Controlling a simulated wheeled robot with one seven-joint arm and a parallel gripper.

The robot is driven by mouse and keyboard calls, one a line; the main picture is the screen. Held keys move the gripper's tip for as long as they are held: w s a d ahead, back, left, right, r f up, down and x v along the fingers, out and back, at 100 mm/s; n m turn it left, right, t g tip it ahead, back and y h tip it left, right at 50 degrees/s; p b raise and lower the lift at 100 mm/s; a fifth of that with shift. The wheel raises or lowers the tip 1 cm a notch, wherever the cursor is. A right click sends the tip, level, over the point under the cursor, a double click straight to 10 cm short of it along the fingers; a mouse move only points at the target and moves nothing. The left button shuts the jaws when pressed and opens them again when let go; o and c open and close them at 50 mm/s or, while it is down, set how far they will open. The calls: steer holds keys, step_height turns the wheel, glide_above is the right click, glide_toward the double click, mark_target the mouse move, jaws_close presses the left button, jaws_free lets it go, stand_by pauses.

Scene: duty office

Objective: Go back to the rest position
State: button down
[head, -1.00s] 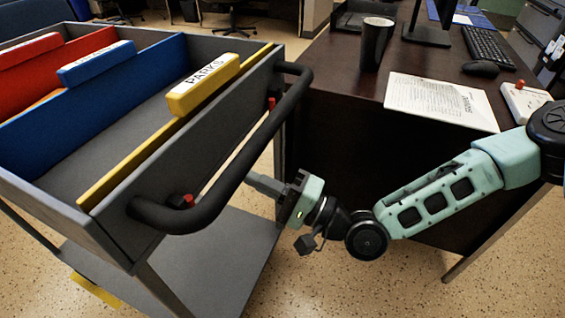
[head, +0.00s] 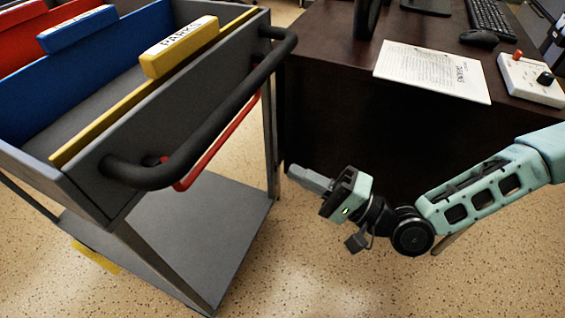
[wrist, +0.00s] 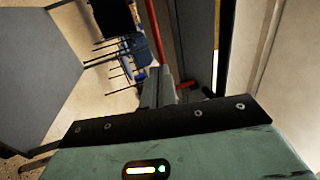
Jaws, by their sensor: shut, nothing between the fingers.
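My gripper (head: 308,180) is in the middle of the head view, shut and empty. It is apart from the grey cart (head: 195,262), over the floor to the right of the cart and in front of the dark desk. My arm reaches it from the right edge. In the wrist view, the gripper's closed fingers (wrist: 158,88) point away from the camera past a red bar (wrist: 155,30).
The cart has a black handle (head: 215,130) with a red bar (head: 215,145) below it, and holds red, blue and yellow dividers (head: 180,47). The desk (head: 335,110) bears a paper (head: 432,70), a control box (head: 530,80), a mouse and a keyboard. Open floor lies in front.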

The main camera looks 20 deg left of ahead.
steer(key=shift+v, duration=0.8)
steer(key=s+d+f+n+g+h, duration=0.15)
steer(key=d+f+n+h, duration=0.25)
steer(key=f+n+h, duration=0.5)
steer(key=s+d+r+h, duration=0.4)
steer(key=d+r+h, duration=0.7)
steer(key=d+r, duration=0.35)
steer(key=s+d+r+p, duration=0.1)
steer(key=s+d+r, duration=0.1)
steer(key=s+r, duration=0.3)
step_height(320, 180, up, 23)
steer(key=p, duration=2.3)
steer(key=shift+w+m+p, duration=0.25)
steer(key=shift+m+p, duration=0.05)
steer(key=shift+p, duration=0.1)
